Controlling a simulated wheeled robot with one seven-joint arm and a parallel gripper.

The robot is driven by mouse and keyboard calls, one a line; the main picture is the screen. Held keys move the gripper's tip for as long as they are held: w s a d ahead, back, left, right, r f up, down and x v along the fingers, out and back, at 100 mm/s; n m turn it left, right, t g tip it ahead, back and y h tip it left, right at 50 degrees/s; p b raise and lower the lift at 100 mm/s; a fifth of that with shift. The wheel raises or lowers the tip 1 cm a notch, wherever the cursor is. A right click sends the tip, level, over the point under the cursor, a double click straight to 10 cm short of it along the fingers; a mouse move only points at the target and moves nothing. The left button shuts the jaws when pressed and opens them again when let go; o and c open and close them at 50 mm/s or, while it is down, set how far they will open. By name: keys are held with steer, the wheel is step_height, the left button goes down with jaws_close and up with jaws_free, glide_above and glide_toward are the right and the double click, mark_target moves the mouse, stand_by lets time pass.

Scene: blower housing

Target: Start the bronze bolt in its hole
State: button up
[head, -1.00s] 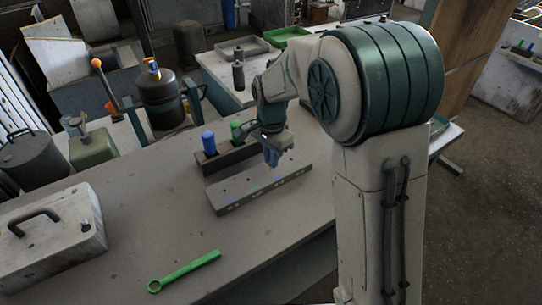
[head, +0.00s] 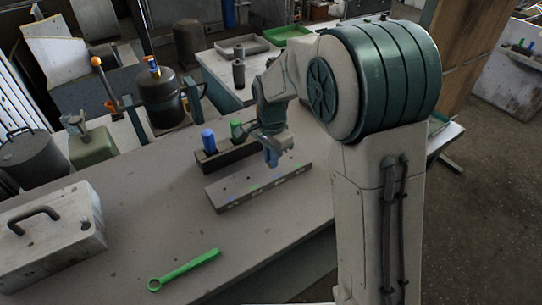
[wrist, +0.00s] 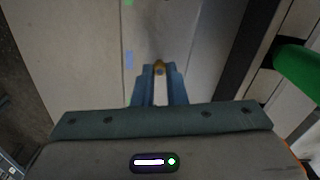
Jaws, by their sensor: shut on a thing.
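My gripper (head: 271,161) is shut on the bronze bolt. In the wrist view the gripper fingers (wrist: 160,82) pinch the bolt (wrist: 159,66), with only a small gold-brown part showing between the fingertips. The bolt is hidden in the head view. The fingers are over the long grey housing block (head: 235,196), which has small dark holes on top and blue and green marks along its front edge. In the wrist view a blue mark (wrist: 129,60) lies left of the fingers. I cannot tell whether the bolt's tip touches a hole.
A dark rack (head: 228,157) behind the block holds an upright blue bolt (head: 208,140) and green bolt (head: 236,128). A green wrench (head: 184,270) lies at the front. A grey case (head: 48,238) stands at the left. The bench between them is clear.

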steer(key=shift+f, duration=0.3)
jaws_close()
steer(key=shift+s, duration=0.1)
steer(key=o, duration=1.3)
jaws_free()
steer(key=shift+r+p, duration=2.8)
steer(key=shift+r, duration=1.2)
